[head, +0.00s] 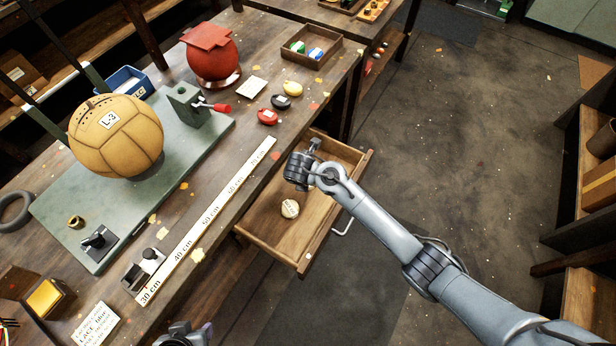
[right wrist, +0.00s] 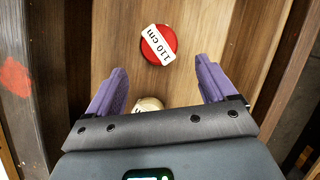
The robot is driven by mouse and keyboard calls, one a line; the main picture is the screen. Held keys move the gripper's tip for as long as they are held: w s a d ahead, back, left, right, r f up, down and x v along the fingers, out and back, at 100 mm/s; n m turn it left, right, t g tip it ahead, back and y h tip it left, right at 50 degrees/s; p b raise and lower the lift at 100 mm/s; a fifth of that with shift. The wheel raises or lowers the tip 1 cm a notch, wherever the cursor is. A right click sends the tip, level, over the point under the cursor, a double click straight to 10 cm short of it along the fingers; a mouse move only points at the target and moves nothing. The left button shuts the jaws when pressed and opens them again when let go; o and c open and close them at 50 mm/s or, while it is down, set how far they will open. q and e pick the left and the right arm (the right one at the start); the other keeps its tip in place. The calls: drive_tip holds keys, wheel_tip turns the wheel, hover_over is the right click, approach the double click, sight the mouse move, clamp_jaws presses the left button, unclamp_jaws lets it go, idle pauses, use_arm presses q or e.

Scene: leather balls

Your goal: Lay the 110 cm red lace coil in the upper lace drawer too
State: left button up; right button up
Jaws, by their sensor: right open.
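The red lace coil (right wrist: 158,45) with a white "110 cm" label lies on the wooden floor of the open drawer (head: 270,232), seen in the right wrist view. In the head view my right gripper and arm hide it. A cream coil (head: 290,208) lies in the same drawer and shows partly in the right wrist view (right wrist: 148,104). My right gripper (head: 300,168) is over the drawer. Its purple fingers (right wrist: 160,85) are apart with nothing between them, and the red coil lies beyond their tips. My left gripper (head: 185,336) shows only partly at the bottom edge; its fingers are not clear.
A long measuring strip (head: 210,217) runs along the bench front. A leather ball (head: 115,140) sits on the green board. Open floor lies right of the drawer.

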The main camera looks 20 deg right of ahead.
drive_tip(key=shift+p+v, duration=0.7)
drive_tip(key=shift+v, duration=2)
